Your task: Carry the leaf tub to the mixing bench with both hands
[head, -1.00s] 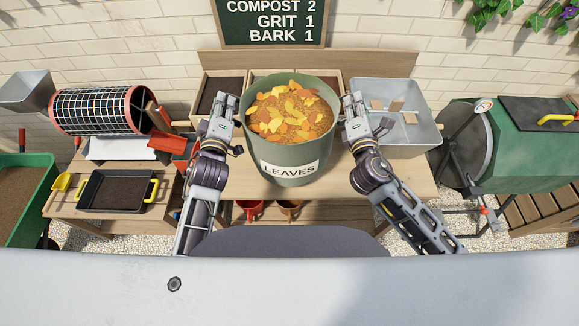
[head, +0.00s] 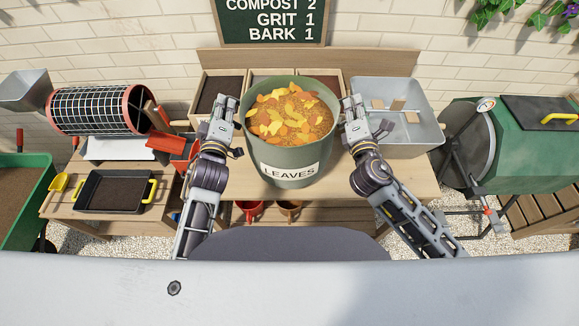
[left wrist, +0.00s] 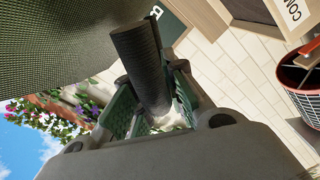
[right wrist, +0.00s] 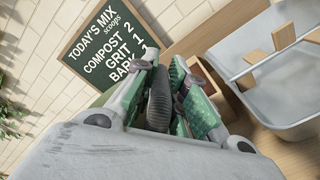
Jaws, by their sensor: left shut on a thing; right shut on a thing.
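The leaf tub (head: 291,166) is a round green-grey tub with a LEAVES label, upright and filled with orange and yellow leaves. In the head view it is between my two grippers, over the wooden mixing bench (head: 405,178). My left gripper (head: 226,108) is shut on the tub's left handle; the left wrist view shows the dark ribbed handle (left wrist: 141,65) between the fingers. My right gripper (head: 352,108) is shut on the right handle, a dark ribbed bar (right wrist: 158,98) in the right wrist view. Whether the tub's base touches the bench is hard to tell.
Compartments of dark soil (head: 217,92) stand behind the tub. A grey metal bin (head: 425,133) is right of it. A sieve drum (head: 98,110), a red scoop (head: 172,144) and a black tray (head: 115,191) are at the left. A green tumbler (head: 520,140) stands far right.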

